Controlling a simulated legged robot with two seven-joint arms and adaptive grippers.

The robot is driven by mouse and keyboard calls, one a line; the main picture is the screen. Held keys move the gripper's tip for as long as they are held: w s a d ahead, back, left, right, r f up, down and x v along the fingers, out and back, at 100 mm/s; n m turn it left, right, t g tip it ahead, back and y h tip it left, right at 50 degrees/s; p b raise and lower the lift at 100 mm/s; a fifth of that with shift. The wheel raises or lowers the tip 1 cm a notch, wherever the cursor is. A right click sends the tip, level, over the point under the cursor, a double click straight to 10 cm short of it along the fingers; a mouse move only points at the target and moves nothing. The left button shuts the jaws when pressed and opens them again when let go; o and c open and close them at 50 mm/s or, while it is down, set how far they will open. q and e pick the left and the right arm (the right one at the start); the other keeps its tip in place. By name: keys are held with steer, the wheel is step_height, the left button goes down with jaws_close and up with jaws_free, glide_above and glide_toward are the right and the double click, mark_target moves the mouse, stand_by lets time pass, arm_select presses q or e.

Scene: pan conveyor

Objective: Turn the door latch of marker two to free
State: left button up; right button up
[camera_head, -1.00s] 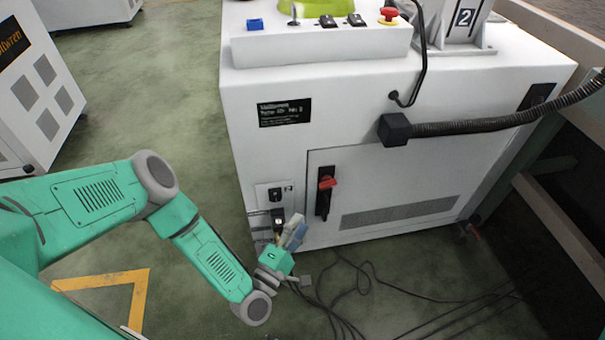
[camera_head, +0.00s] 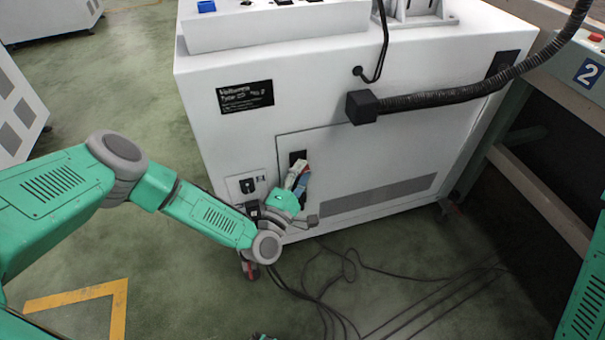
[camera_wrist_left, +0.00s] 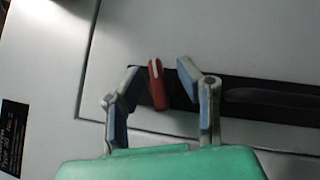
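The door latch is a red handle (camera_wrist_left: 158,85) on a dark recessed plate (camera_wrist_left: 270,103) in the left wrist view. In the head view the gripper hides the red handle, and only the top of the dark plate (camera_head: 297,157) shows on the white cabinet's door (camera_head: 375,155). My left gripper (camera_head: 300,170) is at the latch. In the left wrist view its two fingers (camera_wrist_left: 160,72) are spread, one on each side of the red handle, with a gap visible on both sides. The handle stands nearly in line with the fingers.
A rotary switch (camera_head: 247,186) sits left of the door. A black corrugated hose (camera_head: 450,95) leaves the cabinet above the door. Loose cables (camera_head: 330,275) lie on the floor.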

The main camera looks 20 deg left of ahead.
arm_select(q)
steer(key=shift+w+a, duration=0.15)
steer(key=shift+a, duration=0.2)
jaws_close()
steer(key=shift+d+r+p, duration=0.2)
steer(key=shift+d+p, duration=0.05)
steer(key=shift+p, duration=0.25)
steer(key=shift+r+m+g+p, duration=0.1)
steer(key=shift+m+g+p, duration=0.75)
steer(key=shift+p, duration=0.25)
steer(key=shift+m+g+p, duration=0.25)
steer(key=shift+m+p, duration=0.05)
steer(key=shift+m, duration=0.05)
steer(key=shift+f, duration=0.35)
arm_select(e)
steer(key=r, duration=0.4)
steer(key=shift+a, duration=0.2)
arm_select(q)
jaws_free()
steer(key=shift+f, duration=0.1)
